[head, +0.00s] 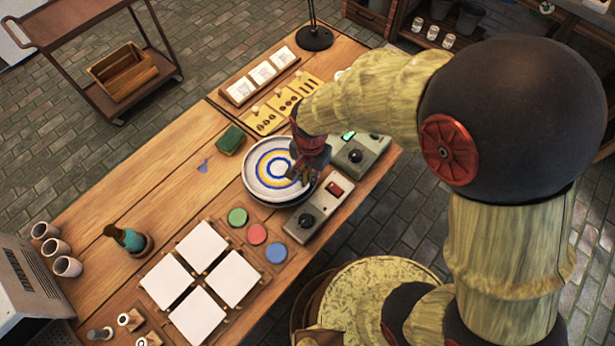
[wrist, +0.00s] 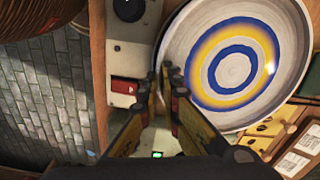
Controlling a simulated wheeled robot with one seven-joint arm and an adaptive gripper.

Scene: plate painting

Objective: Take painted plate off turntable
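The painted plate (head: 262,187) is pale with yellow and blue rings. In the head view it lies over a round base, seemingly the turntable (head: 283,202), most of which the plate hides; whether they touch I cannot tell. My gripper (head: 298,174) is at the plate's right side. In the wrist view the plate (wrist: 282,95) fills the upper right, and my gripper's fingertips (wrist: 166,76) are close together at its left rim. They look shut on that rim.
Control boxes (head: 318,208) and (head: 362,156) flank my gripper. A green sponge (head: 230,140) lies left of the plate. Red, green and blue paint discs (head: 257,234) and white tiles (head: 202,247) are in front. Bare wood (head: 180,165) lies to the left.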

